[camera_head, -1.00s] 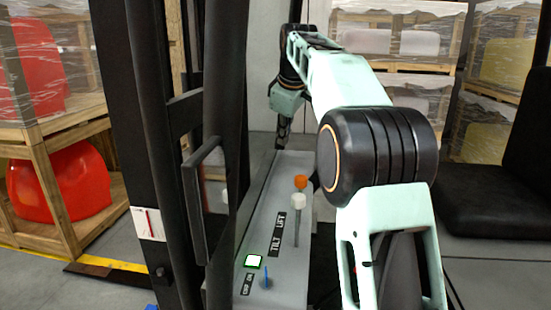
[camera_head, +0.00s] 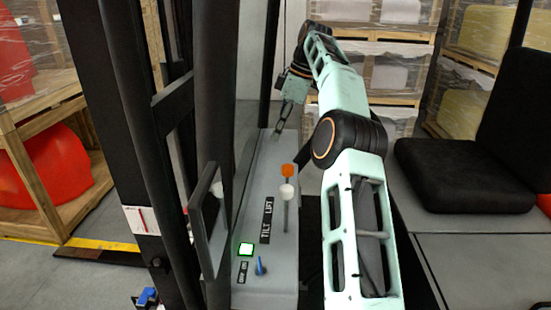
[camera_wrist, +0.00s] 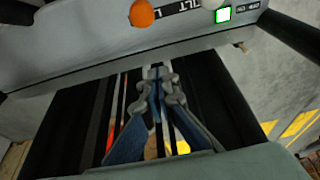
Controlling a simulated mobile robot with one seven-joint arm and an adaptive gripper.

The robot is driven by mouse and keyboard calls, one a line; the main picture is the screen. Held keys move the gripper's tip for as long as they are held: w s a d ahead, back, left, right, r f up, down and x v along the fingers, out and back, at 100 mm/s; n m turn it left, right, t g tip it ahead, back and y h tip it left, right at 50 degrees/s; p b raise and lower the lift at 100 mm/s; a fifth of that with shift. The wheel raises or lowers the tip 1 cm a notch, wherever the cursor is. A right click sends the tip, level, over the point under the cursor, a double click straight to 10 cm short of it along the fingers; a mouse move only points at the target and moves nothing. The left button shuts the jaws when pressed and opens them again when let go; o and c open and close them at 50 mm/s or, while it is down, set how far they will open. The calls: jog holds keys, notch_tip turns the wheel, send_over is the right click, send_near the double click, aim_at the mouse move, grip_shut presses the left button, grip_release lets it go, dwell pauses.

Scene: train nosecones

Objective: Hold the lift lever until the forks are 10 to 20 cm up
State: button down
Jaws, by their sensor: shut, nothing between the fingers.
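The console (camera_head: 248,185) carries two levers and the words LIFT and TILT. The orange-knobbed lever (camera_head: 288,171) stands at the far side, nearer the word LIFT; the white-knobbed lever (camera_head: 287,192) stands just nearer the camera. In the wrist view the orange knob (camera_wrist: 142,13) and the white knob (camera_wrist: 209,4) show at the top edge. My gripper (camera_head: 279,131) is beyond the levers, over the console's far end, pointing down. In the wrist view my gripper (camera_wrist: 159,78) has its fingers together, empty, apart from both knobs. I cannot make out the forks.
Black mast uprights (camera_head: 150,140) stand left of the console, with a framed panel (camera_head: 206,218) close by. A lit green-edged screen (camera_head: 246,249) and blue key (camera_head: 261,266) sit at its near end. A black seat (camera_head: 450,172) is right. Wrapped crates stand behind.

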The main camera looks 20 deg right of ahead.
notch_tip(320, 180, down, 9)
jog(key=b, duration=0.2)
jog(key=shift+s+d+f+b, duration=0.2)
jog(key=shift+d+b, duration=0.1)
jog(key=shift+b, duration=0.1)
dwell(0.3)
jog(key=shift+d, duration=0.1)
